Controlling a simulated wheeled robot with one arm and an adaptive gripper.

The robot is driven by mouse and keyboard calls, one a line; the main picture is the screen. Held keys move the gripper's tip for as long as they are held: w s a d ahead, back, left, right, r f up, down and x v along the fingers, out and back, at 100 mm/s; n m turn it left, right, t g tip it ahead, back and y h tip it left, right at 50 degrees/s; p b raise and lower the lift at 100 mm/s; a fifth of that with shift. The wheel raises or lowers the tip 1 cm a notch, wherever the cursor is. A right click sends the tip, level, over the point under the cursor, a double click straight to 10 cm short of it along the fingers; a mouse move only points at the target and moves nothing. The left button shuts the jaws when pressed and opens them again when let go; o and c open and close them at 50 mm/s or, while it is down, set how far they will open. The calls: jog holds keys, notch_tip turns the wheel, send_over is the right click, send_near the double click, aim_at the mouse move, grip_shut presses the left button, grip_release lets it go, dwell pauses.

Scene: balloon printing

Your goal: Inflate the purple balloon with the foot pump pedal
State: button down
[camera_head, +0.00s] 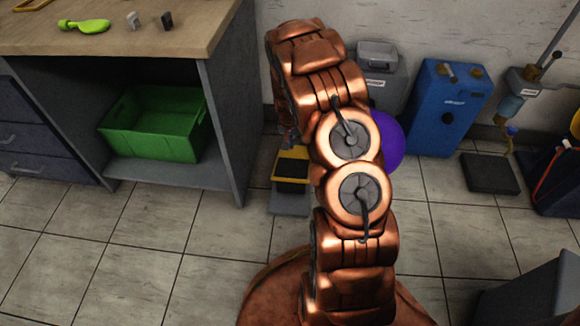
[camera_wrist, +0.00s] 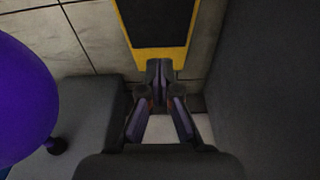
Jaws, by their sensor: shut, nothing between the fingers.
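The purple balloon (camera_head: 389,142) is round and swollen, partly hidden behind my arm in the head view. In the wrist view the purple balloon (camera_wrist: 22,95) fills the left edge, with a dark round piece at its lower right. The foot pump pedal (camera_head: 292,170) is a black pad with a yellow frame on the floor, left of my arm. In the wrist view the pedal (camera_wrist: 160,62) lies just beyond my fingertips. My gripper (camera_wrist: 160,68) is shut and empty, pointing at the pedal's near yellow edge. Whether it touches the pedal I cannot tell.
A workbench (camera_head: 120,38) with a green balloon-like item (camera_head: 84,26) on top and a green crate (camera_head: 155,123) on its shelf stands at left. A blue machine (camera_head: 440,108) stands right of the balloon. Tiled floor at front left is clear.

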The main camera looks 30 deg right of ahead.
jog(key=shift+f, duration=0.1)
jog(key=b, duration=0.4)
send_over(290, 170)
jog(key=f, duration=0.9)
jog(key=shift+w+d+f, duration=0.15)
jog(key=shift+w+d, duration=0.1)
jog(key=shift+d, duration=0.05)
jog(key=f, duration=0.1)
jog(key=f+b, duration=0.1)
jog(key=f, duration=0.1)
jog(key=shift+s+a+f, duration=0.2)
jog(key=shift+s+a, duration=0.15)
jog(key=shift+s+a+f, duration=0.1)
jog(key=shift+s+f, duration=0.05)
jog(key=shift+f, duration=0.2)
